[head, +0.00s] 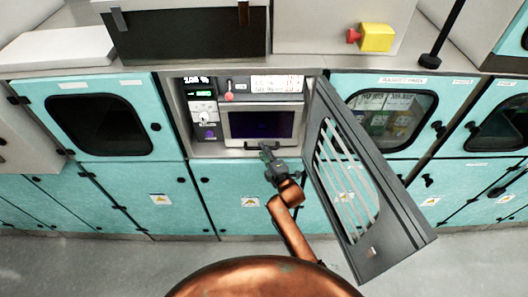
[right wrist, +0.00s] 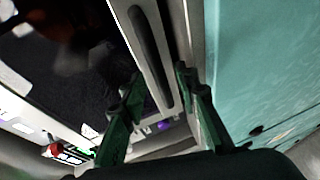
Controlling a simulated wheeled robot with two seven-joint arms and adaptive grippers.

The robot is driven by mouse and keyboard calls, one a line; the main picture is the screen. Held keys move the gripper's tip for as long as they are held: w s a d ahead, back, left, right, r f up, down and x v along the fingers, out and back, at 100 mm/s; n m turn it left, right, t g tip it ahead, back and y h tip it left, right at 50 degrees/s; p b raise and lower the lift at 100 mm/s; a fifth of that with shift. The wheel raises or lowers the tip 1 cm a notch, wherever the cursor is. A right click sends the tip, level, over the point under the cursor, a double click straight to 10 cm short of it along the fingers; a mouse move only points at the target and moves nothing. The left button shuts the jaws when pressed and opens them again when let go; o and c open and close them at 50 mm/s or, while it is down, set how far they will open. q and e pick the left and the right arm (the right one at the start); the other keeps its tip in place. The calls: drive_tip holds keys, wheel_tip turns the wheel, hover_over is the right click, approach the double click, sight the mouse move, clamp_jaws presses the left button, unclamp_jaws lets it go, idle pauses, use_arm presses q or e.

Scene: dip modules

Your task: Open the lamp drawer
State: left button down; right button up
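The unit I take for the lamp drawer (head: 258,123) is a light-framed front with a dark window, low in the open bay of the teal cabinets. Its dark bar handle (head: 250,146) runs along the lower edge. In the right wrist view the handle (right wrist: 151,55) is a long black bar on a pale strip. My right gripper (head: 266,154) is just below and in front of this front, close to the handle. Its green fingers (right wrist: 158,82) are spread apart, with the handle between and beyond the tips; contact is not clear. The drawer looks shut. My left gripper is not in view.
A grey slatted door (head: 345,180) stands swung open to the right of the bay, close to my right arm. A control panel (head: 204,117) with knobs is left of the front. A red-and-yellow emergency button (head: 375,37) is above. The floor (head: 110,262) is clear at left.

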clamp_jaws()
idle(0.7)
